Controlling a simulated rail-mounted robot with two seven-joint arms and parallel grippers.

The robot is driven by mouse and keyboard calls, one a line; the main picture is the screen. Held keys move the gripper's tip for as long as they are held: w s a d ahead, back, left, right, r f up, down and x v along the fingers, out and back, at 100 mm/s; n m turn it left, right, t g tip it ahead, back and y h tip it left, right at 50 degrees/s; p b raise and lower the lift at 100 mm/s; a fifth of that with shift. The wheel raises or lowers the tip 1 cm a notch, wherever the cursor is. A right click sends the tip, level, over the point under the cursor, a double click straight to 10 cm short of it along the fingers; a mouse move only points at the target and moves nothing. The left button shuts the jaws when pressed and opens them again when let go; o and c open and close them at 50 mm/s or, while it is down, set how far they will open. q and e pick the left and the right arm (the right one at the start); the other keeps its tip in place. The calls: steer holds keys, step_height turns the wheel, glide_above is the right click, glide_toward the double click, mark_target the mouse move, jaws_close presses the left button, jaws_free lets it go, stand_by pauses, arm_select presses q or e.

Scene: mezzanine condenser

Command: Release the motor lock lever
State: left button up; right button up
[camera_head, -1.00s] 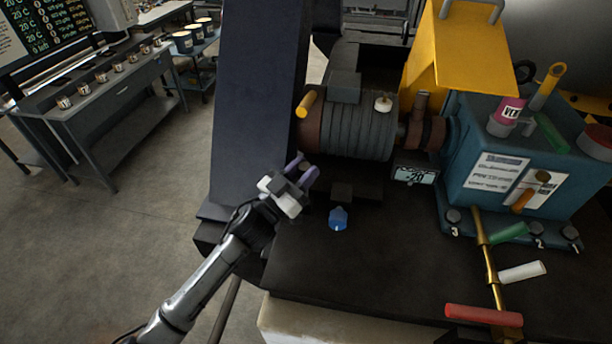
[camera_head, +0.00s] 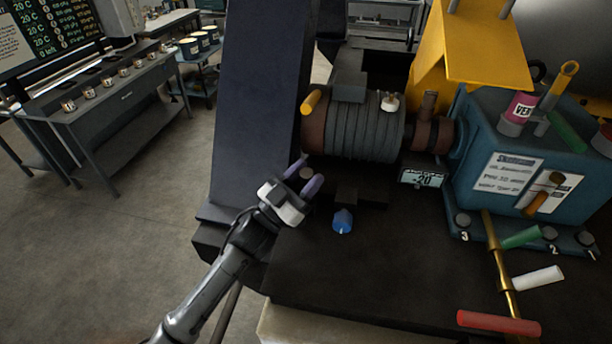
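The motor (camera_head: 352,128) is a ribbed grey cylinder with brown ends, on a dark bench. A short yellow-orange handle (camera_head: 312,101) sticks out at its upper left end; it looks like the lock lever, but no label shows this. My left gripper (camera_head: 304,177) is below that handle, near the motor's lower left end. Its two purple fingers are apart, with no held object visible between them. A small brownish round part shows between the fingertips; I cannot tell whether they touch it. My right gripper is out of view.
A blue knob (camera_head: 342,221) sits right of my gripper. A tall dark panel (camera_head: 255,110) stands behind it on the left. A teal gearbox (camera_head: 520,160), a yellow guard (camera_head: 480,50) and a brass rod with coloured handles (camera_head: 498,262) are on the right.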

arm_select(q)
steer(key=shift+o, duration=1.3)
steer(key=shift+f, duration=0.1)
steer(key=shift+s+a+f, duration=0.2)
steer(key=shift+a+f, duration=0.05)
steer(key=shift+a, duration=0.05)
steer(key=s+a+b, duration=0.1)
steer(key=s+a, duration=0.6)
steer(key=a, duration=0.3)
steer(key=shift+b, duration=0.4)
steer(key=shift+s, duration=0.1)
